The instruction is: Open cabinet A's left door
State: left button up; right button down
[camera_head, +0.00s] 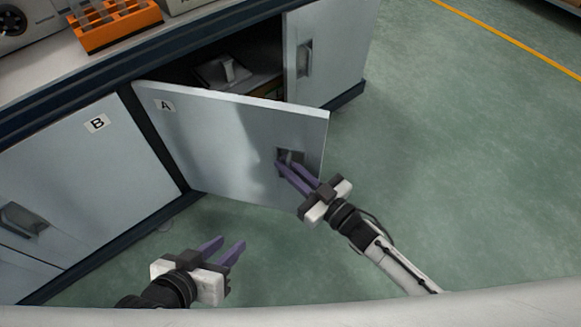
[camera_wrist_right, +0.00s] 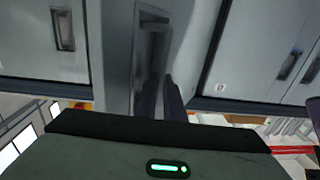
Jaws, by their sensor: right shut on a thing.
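Cabinet A's left door (camera_head: 220,140), light grey with a label "A", stands partly open and swung out from the cabinet front. Its recessed handle (camera_head: 290,157) is near the door's free edge. My right gripper (camera_head: 283,162) is at this handle, its purple fingers shut on it. The handle (camera_wrist_right: 150,45) also shows in the right wrist view, with the finger tips against it. My left gripper (camera_head: 228,246) is open and empty, low in front of the cabinets, apart from the door.
The right-hand door (camera_head: 335,50) of the cabinet is beside the opening. Cabinet B's door (camera_head: 90,165) is closed at left. An orange rack (camera_head: 115,27) stands on the counter. Inside the opening is a pale object (camera_head: 228,70). Green floor (camera_head: 450,150) at right is clear.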

pick_arm(q)
jog(key=shift+w, duration=0.1)
pick_arm(e)
jog(key=shift+a, duration=0.1)
jog(key=c, duration=2.2)
grip_release()
jog(key=shift+o, duration=0.2)
pick_arm(q)
jog(key=shift+r, duration=0.1)
